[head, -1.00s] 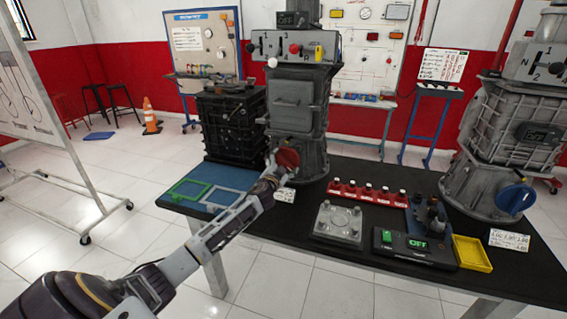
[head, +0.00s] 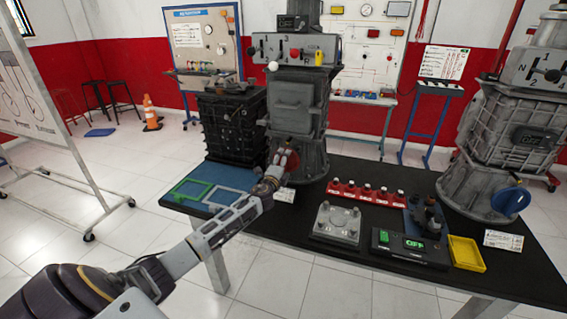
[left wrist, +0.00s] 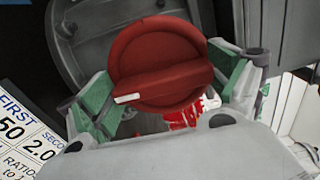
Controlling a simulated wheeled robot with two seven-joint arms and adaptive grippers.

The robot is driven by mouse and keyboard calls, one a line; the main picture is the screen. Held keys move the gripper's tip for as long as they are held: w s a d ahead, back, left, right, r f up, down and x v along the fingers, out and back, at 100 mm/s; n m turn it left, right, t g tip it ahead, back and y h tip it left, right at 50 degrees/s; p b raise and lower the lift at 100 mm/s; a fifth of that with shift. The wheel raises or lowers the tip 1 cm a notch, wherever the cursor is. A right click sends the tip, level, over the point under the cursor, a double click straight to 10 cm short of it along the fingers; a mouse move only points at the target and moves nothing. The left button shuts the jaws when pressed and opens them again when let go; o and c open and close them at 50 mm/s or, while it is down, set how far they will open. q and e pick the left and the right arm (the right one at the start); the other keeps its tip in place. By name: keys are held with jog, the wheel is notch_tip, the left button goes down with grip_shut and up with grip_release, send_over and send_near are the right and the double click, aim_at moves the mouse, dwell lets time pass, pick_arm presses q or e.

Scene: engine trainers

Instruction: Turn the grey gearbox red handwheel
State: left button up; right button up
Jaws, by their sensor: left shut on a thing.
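The grey gearbox (head: 297,105) stands upright on the table in the head view. Its red handwheel (head: 292,160) is low on its front, partly hidden by my gripper. In the left wrist view the red handwheel (left wrist: 160,65) fills the middle, its raised bar slightly tilted, with a white mark at the left end. My left gripper (head: 282,162) is at the handwheel. In the left wrist view the green-padded fingers of my left gripper (left wrist: 160,92) lie on both sides of the bar, shut on it. My right gripper is not in view.
A second gearbox (head: 500,150) with a blue handwheel (head: 510,200) stands at the right. A black engine block (head: 234,122) is left of the grey gearbox. Red holders (head: 365,190), a metal plate (head: 337,222) and a yellow tray (head: 467,252) lie on the table (head: 400,292).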

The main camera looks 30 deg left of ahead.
pick_arm(q)
jog(key=shift+r+m+p, duration=0.1)
jog(key=shift+m+p, duration=0.2)
jog(key=shift+m, duration=1.1)
jog(key=shift+d+m+p, duration=0.1)
jog(key=shift+m+p, duration=0.25)
jog(key=shift+m, duration=0.75)
jog(key=o, duration=0.7)
jog(key=shift+o, duration=0.2)
jog(key=v, duration=1.2)
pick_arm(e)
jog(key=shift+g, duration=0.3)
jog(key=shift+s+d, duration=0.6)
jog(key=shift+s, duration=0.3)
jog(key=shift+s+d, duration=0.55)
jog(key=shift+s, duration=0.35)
